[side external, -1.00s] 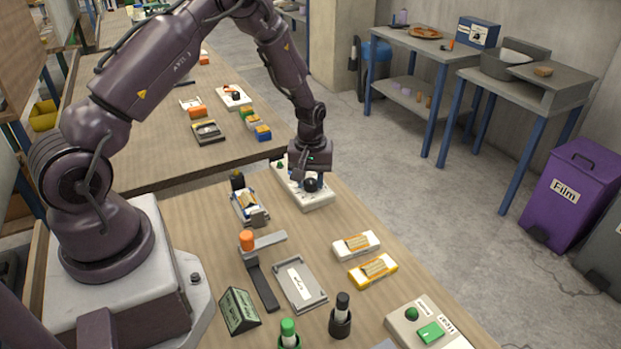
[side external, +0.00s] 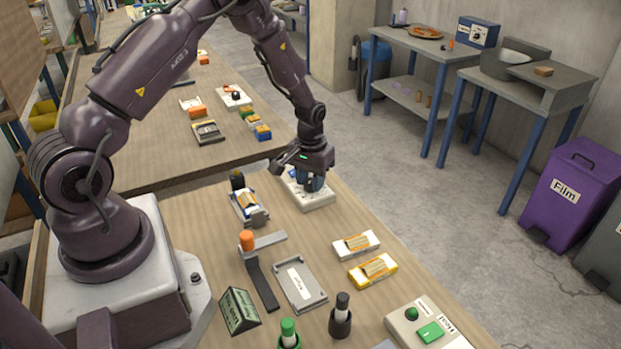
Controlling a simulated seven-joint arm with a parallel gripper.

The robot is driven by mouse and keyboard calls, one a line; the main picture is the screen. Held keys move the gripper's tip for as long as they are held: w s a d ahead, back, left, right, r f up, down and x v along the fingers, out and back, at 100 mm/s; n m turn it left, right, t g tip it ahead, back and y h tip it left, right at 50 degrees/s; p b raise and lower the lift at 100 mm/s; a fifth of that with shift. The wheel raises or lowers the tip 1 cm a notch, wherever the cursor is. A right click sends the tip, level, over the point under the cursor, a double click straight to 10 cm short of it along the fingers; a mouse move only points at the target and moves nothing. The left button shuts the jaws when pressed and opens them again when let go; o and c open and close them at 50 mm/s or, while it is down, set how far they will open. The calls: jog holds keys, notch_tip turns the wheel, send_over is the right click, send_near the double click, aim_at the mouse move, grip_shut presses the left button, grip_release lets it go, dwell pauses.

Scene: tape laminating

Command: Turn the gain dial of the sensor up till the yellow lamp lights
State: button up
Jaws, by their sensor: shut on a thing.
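The sensor looks to be the white box (side external: 317,203) at the far end of the near bench. My gripper (side external: 309,186) points down over this box and is shut on its dial. The dial is mostly hidden by the fingers and the gripper body. No lit yellow lamp can be made out; the back of the box is covered by my gripper.
A tape device (side external: 247,205) stands just left of the box. An orange-topped stand (side external: 247,241), a grey tray (side external: 300,286), white and yellow tape holders (side external: 372,270) and a control box with green buttons (side external: 428,328) lie nearer. Bench to the box's front right is clear.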

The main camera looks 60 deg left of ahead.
aim_at(310, 181)
jog(key=shift+m, duration=0.6)
jog(key=o, duration=0.9)
notch_tip(310, 181, up, 13)
